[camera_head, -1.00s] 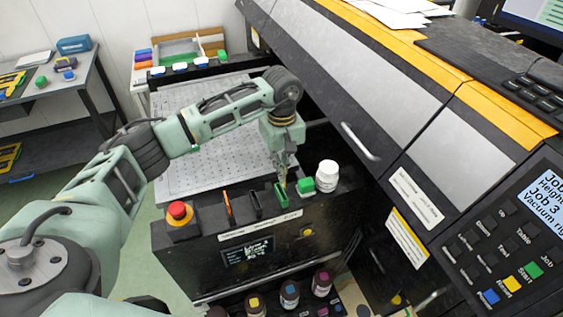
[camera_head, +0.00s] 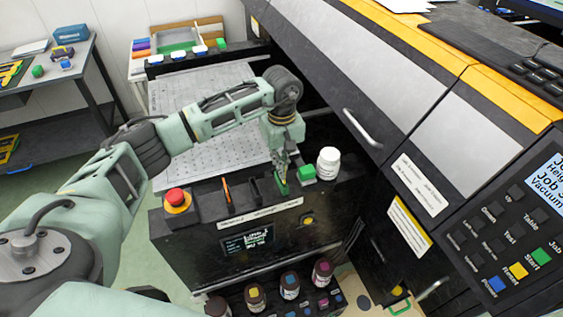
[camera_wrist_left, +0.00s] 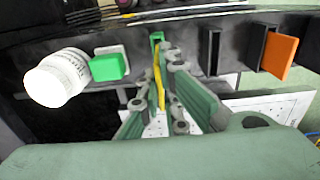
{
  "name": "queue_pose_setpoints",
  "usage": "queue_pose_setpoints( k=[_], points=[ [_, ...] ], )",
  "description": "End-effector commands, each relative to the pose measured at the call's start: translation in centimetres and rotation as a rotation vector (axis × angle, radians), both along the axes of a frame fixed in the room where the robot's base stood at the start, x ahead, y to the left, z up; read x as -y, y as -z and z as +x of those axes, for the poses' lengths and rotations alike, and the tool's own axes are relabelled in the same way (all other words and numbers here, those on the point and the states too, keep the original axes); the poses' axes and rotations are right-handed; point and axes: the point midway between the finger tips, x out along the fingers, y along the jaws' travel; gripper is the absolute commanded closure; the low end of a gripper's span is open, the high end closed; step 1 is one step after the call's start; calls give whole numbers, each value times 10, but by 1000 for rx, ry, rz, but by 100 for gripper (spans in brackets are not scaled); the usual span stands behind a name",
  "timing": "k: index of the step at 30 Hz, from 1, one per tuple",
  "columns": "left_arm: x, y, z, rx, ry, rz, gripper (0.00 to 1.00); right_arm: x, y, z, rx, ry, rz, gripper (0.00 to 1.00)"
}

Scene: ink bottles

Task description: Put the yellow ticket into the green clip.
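The green clip (camera_head: 282,184) stands in a dark slot on the machine's front ledge, and its top shows in the left wrist view (camera_wrist_left: 157,37). The yellow ticket (camera_wrist_left: 158,78) is seen nearly edge-on, with its far end at the clip. How deep it sits there is hard to tell. My left gripper (camera_head: 283,172) points down over the clip. My right gripper is in neither view.
A green block (camera_head: 306,173) and a white bottle (camera_head: 328,162) stand close beside the clip. A dark slot (camera_head: 254,190), an orange card (camera_head: 227,190) and a red emergency button (camera_head: 177,199) are on its other side. Several ink bottles (camera_head: 289,284) stand below.

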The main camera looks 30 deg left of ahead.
Motion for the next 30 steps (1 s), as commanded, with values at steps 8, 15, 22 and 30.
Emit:
queue_pose_setpoints(
  k=[8, 15, 22, 30],
  points=[
    [0, 0, 0, 0, 0, 0, 100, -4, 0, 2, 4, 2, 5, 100],
    [0, 0, 0, 1, 0, 1, 100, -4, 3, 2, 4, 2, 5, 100],
    [1, 0, 0, 1, 0, 1, 100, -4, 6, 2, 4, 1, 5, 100],
    [0, 0, 0, 1, 0, 1, 100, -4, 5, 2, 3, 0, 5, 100]
  ],
)
